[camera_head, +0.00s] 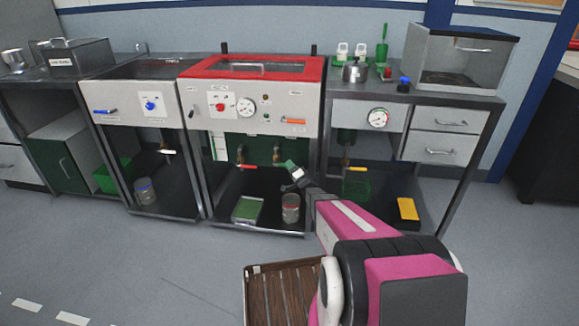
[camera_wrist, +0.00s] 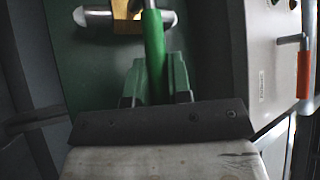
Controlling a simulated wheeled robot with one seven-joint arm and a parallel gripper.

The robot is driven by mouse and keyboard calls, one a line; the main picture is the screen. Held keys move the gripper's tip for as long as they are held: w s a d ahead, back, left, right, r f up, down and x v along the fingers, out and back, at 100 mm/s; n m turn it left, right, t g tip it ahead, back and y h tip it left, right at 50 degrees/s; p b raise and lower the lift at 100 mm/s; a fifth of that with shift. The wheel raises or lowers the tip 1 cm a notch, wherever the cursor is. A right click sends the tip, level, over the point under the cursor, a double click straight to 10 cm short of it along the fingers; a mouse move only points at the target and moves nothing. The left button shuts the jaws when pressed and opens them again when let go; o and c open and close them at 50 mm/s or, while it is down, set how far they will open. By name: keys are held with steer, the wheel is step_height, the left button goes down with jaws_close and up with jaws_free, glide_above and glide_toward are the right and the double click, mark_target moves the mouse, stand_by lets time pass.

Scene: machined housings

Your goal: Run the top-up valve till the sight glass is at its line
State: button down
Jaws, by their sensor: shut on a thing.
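My gripper (camera_head: 290,167) reaches under the red-topped machine (camera_head: 250,92), in front of its green back panel. In the wrist view my gripper (camera_wrist: 158,82) is shut on a green valve handle (camera_wrist: 153,45), which runs between the fingers. The handle leads up to a brass valve body (camera_wrist: 126,22) on a pipe. The same valve (camera_head: 276,152) shows small in the head view, its handle mostly hidden by my gripper. A pale upright strip (camera_head: 220,148) left of the valves may be the sight glass. Its level is too small to read.
A red-handled valve (camera_head: 247,166) is left of my gripper. An orange lever (camera_head: 294,121) sits above, on the front panel. A tin (camera_head: 290,209) and a green-topped tray (camera_head: 247,210) stand on the shelf below. A wooden slatted crate (camera_head: 285,292) is in front.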

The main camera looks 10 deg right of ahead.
steer(key=c, duration=1.1)
jaws_free()
steer(key=shift+o, duration=0.2)
steer(key=v, duration=1.1)
steer(key=shift+w, duration=0.1)
